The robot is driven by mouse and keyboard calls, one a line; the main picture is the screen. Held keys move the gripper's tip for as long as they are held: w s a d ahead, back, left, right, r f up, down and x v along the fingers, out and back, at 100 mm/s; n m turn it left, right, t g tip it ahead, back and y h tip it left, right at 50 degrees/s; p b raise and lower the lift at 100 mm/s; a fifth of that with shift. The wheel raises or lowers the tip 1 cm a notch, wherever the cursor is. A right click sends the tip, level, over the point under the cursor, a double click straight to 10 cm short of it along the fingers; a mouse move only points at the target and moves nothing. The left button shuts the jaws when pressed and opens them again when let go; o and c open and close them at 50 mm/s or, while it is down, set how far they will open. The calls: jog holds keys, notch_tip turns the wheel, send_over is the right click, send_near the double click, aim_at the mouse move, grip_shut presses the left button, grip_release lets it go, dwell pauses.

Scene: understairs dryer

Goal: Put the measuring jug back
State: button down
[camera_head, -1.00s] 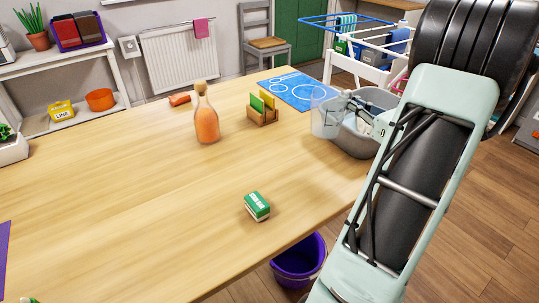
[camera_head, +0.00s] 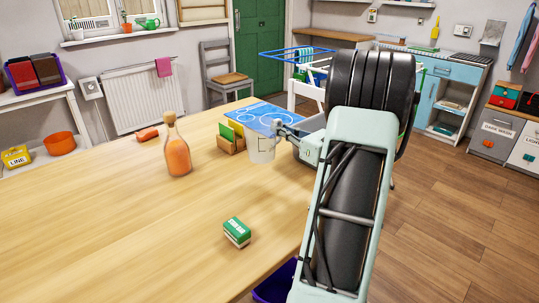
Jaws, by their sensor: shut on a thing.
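The measuring jug (camera_head: 261,152) is a clear, pale cup, upright, near the far right part of the wooden table (camera_head: 130,215). My gripper (camera_head: 277,130) is shut on its upper right side. In the picture the jug overlaps the near edge of a blue mat (camera_head: 255,113) with white outlines drawn on it. I cannot tell whether the jug's base touches the table. My arm hides what lies to the right of the gripper.
A wooden holder with green and yellow cards (camera_head: 231,138) stands just left of the jug. An orange bottle (camera_head: 177,150) and a green-white box (camera_head: 237,232) stand on the table. A grey tub (camera_head: 308,145) is partly behind my arm. The table's front left is clear.

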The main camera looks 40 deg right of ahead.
jog(key=shift+w+a+f+b, duration=0.1)
jog(key=shift+w+f+b, duration=0.45)
jog(key=shift+f, duration=0.85)
jog(key=shift+w+d+f+b, duration=0.1)
jog(key=shift+w+f+b, duration=0.1)
jog(key=shift+w+f, duration=0.95)
jog(key=shift+w+a+f+b, duration=0.1)
jog(key=shift+w+f+b, duration=0.3)
jog(key=shift+f, duration=1.25)
jog(key=shift+f, duration=0.1)
jog(key=shift+f, duration=0.15)
jog(key=c, duration=2.1)
grip_release()
